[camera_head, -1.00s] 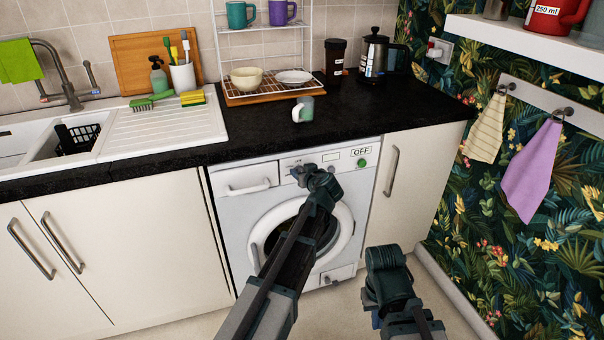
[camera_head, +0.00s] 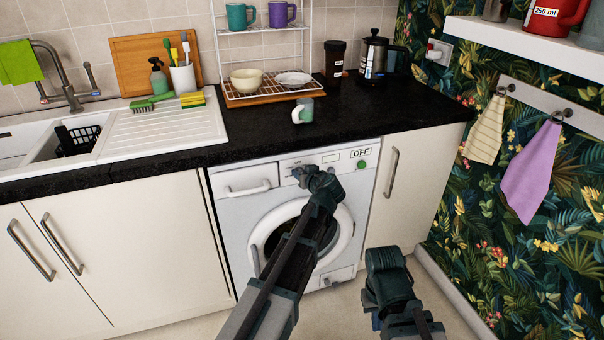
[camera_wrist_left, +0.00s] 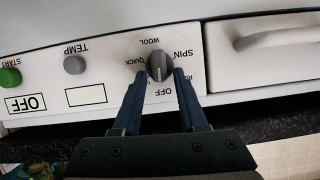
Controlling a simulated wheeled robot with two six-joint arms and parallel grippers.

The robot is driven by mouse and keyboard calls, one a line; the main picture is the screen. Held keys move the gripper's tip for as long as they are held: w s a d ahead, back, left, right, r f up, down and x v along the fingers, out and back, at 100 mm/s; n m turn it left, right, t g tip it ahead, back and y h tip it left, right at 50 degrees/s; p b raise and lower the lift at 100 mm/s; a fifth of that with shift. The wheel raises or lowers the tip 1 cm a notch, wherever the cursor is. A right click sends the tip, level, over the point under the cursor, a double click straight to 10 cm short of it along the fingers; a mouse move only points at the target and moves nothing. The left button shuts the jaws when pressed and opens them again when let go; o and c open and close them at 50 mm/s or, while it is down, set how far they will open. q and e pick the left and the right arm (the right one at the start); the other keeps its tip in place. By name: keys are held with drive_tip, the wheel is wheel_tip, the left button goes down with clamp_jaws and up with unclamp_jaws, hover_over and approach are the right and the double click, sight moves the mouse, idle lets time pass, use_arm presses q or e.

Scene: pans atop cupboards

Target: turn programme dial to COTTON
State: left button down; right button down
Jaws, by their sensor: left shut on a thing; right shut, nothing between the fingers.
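The programme dial (camera_wrist_left: 159,67) is a grey round knob on the white washing machine's front panel. In the left wrist view, which is upside down, OFF, QUICK, WOOL and SPIN show around it; another label is partly covered, and I cannot read COTTON. A pale line runs across the knob, but I cannot tell which label it marks. My left gripper (camera_wrist_left: 156,76) is shut on the dial, one finger on each side. In the head view my left gripper (camera_head: 300,174) covers the dial. My right gripper (camera_head: 376,318) is low at the right, shut and empty.
The washing machine (camera_head: 235,207) has a drawer (camera_head: 247,188), a round door and a green START button (camera_head: 362,164). The display (camera_wrist_left: 25,103) reads OFF. Floor shows below.

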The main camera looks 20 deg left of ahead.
use_arm(q)
drive_tip(key=m+y+b, duration=0.1)
drive_tip(key=m, duration=0.1)
drive_tip(key=m+g+y+b, duration=0.1)
drive_tip(key=m+y, duration=0.1)
drive_tip(key=w+d+f+m+y+b, duration=0.1)
drive_tip(key=m+b, duration=0.1)
drive_tip(key=shift+d+m+g, duration=0.1)
drive_tip(key=shift+m+g, duration=0.3)
drive_tip(key=shift+r, duration=0.1)
idle(0.5)
drive_tip(key=shift+y, duration=0.3)
drive_tip(key=c, duration=0.8)
unclamp_jaws()
drive_tip(key=shift+o, duration=0.2)
